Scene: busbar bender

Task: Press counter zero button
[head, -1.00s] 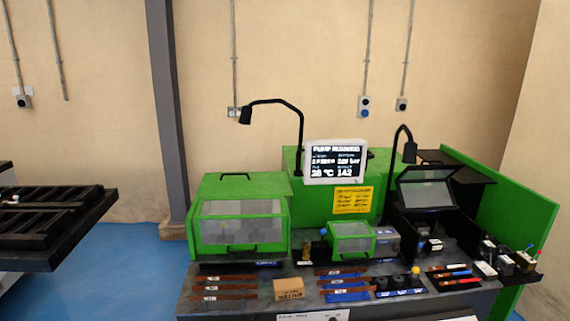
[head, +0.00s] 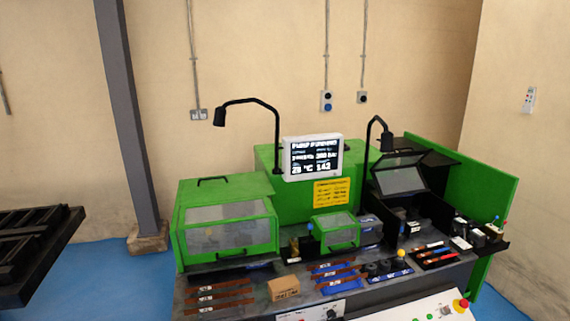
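The green busbar bender machine (head: 228,187) stands ahead of me on a dark bench. A lit display (head: 313,157) on it shows white text, with "142" or a similar number in its lower right. A white control panel (head: 405,312) at the bottom edge carries small buttons and a red knob on a yellow base (head: 461,304). A smaller panel with a dark knob (head: 331,313) is on the bench front. I cannot tell which button is the counter zero button. Neither of my grippers is in view.
Brown bars (head: 220,294), a cardboard box (head: 283,287) and blue trays lie on the bench top. Two black lamps arch above the machine. A dark rack (head: 40,245) stands at the left. Blue floor is clear between rack and bench.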

